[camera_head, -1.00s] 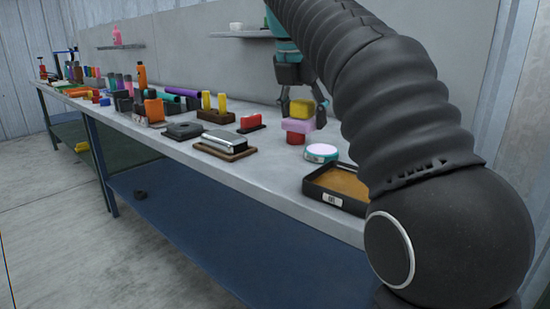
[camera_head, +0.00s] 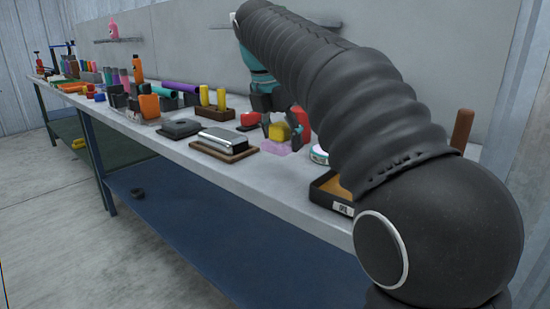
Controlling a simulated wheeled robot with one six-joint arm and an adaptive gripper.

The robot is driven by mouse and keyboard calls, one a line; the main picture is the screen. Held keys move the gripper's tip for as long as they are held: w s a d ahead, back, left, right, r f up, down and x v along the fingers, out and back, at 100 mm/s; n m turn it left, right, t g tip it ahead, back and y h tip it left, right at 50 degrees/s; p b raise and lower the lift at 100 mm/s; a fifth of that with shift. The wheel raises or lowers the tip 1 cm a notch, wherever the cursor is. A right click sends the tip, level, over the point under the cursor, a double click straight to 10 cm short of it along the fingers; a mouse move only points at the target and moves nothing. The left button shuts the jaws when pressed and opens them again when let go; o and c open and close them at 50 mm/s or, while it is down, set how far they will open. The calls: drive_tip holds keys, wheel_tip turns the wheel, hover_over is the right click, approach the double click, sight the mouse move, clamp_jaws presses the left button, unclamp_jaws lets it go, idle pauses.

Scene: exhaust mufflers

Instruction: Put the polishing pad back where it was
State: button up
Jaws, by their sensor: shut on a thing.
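My gripper (camera_head: 282,133) is shut on a yellow block (camera_head: 278,132). A flat pink pad (camera_head: 275,148) lies directly under the yellow block; the two look like one piece, probably the polishing pad. The pink face is close to the grey bench top, but I cannot tell if it touches. My fingers stand on either side of the yellow part. A red upright piece (camera_head: 301,119) stands just to the right of and behind my gripper, partly hidden.
A silver block on a brown base (camera_head: 222,140) is close to the left. A round tin (camera_head: 318,154) and a black tray (camera_head: 331,196) are to the right, partly hidden by my arm. Several tools crowd the bench (camera_head: 174,146) farther left.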

sight(275, 170)
drive_tip(key=shift+w+a+f, duration=0.75)
drive_tip(key=shift+w, duration=0.1)
drive_tip(key=shift+f+b, duration=0.65)
drive_tip(key=shift+f, duration=1.2)
drive_tip(key=shift+f, duration=0.2)
drive_tip(key=o, duration=1.2)
drive_tip(key=p+v, duration=0.2)
drive_tip(key=v, duration=1)
drive_tip(key=shift+r, duration=0.2)
